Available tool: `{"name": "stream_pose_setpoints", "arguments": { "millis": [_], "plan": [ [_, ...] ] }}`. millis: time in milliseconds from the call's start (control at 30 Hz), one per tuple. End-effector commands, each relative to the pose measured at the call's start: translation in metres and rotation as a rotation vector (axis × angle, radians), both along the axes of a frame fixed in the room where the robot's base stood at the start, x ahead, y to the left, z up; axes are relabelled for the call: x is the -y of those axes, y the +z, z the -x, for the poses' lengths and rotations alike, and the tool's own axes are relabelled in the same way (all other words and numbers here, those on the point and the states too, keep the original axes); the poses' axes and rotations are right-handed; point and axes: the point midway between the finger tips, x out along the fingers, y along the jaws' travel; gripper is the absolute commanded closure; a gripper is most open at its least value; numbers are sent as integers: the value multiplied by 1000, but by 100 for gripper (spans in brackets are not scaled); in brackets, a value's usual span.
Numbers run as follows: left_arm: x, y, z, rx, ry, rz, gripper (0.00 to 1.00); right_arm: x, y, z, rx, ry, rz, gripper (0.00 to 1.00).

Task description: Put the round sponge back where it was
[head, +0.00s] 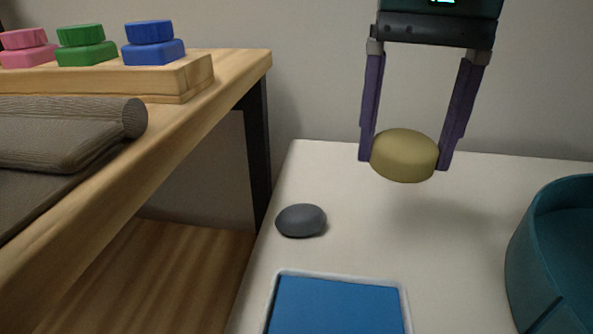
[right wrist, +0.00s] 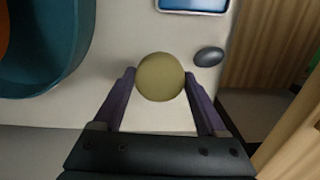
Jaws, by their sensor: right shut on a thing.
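The round sponge (head: 404,156) is a yellowish, thick disc. My right gripper (head: 405,160) is shut on it, with one purple finger on each side, and holds it above the white table. A soft shadow lies on the table below. In the right wrist view the sponge (right wrist: 161,77) sits between the fingertips of the gripper (right wrist: 162,85). My left gripper is in neither view. No mark of the sponge's earlier place can be made out.
On the white table (head: 460,250) are a dark grey stone (head: 301,220), a blue pad in a pale tray (head: 407,300) and a teal basin (head: 535,230). The wooden table (head: 200,130) at left holds a rolled cloth (head: 75,128) and a board (head: 195,77) with coloured pieces. The white table's middle is clear.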

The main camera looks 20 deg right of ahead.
Motion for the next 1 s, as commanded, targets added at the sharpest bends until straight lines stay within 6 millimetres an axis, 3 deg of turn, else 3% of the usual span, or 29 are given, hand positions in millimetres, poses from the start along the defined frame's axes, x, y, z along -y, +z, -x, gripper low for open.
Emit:
{"name": "stream_pose_setpoints", "arguments": {
  "millis": [33,100,367,600,1000],
  "plan": [
    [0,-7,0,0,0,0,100,0,-18,1,-4,1,-1,70],
    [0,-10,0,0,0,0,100,0,-32,1,-4,-1,-1,70],
    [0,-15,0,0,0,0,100,0,-54,0,1,1,-1,70],
    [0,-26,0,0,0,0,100,0,-91,0,-1,0,-1,70],
    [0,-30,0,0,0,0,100,0,-97,0,1,1,0,70]
  ]
}}
